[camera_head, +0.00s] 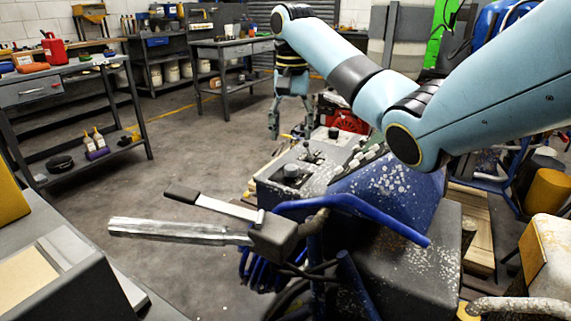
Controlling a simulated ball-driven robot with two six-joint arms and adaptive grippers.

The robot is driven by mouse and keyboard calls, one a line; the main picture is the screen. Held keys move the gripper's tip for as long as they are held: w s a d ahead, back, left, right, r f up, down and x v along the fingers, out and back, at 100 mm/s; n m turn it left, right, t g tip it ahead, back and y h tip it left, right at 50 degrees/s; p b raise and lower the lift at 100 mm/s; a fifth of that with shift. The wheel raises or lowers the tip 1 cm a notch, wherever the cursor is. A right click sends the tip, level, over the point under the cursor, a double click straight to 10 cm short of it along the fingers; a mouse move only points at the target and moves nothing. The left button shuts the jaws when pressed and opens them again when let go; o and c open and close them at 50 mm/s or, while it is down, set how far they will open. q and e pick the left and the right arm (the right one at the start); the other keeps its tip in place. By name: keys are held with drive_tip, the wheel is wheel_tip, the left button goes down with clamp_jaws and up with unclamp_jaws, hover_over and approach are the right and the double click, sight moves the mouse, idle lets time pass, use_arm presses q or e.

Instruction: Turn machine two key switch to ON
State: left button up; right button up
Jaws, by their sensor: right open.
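A line striper with a grey, paint-spattered control panel (268,177) stands in the middle of the view. A dark round knob (291,171) and a small upright lever (307,147) sit on the panel. The key switch is too small to tell apart from the other controls, and no machine number is readable. My right gripper (291,131) hangs fingers down above the far edge of the panel, open and empty. It appears apart from the controls. My left gripper is not in view.
The striper's handlebar (180,231), brake lever (210,204) and blue frame tube (345,204) stick out in front of the panel. Workbenches (75,75) stand at the left and back. A yellow bucket (549,190) stands at the right. The floor (180,150) left of the machine is clear.

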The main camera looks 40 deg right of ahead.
sight(291, 167)
wheel_tip(291, 167, down, 4)
drive_tip(key=shift+s+b, duration=0.15)
drive_tip(key=shift+b, duration=0.25)
wheel_tip(291, 167, down, 4)
drive_tip(key=shift+f+b, duration=0.1)
drive_tip(key=shift+b, duration=0.35)
drive_tip(key=shift+f, duration=0.55)
drive_tip(key=c, duration=0.6)
clamp_jaws()
drive_tip(key=shift+r+p, duration=0.25)
drive_tip(key=shift+p, duration=0.3)
drive_tip(key=m+p, duration=0.7)
drive_tip(key=p, duration=0.4)
drive_tip(key=shift+r, duration=0.1)
drive_tip(key=m+p, duration=0.2)
drive_tip(key=shift+m, duration=0.4)
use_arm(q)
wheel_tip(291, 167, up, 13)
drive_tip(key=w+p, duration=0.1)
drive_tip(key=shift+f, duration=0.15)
use_arm(e)
drive_tip(key=shift+f+m, duration=0.2)
drive_tip(key=shift+m, duration=0.9)
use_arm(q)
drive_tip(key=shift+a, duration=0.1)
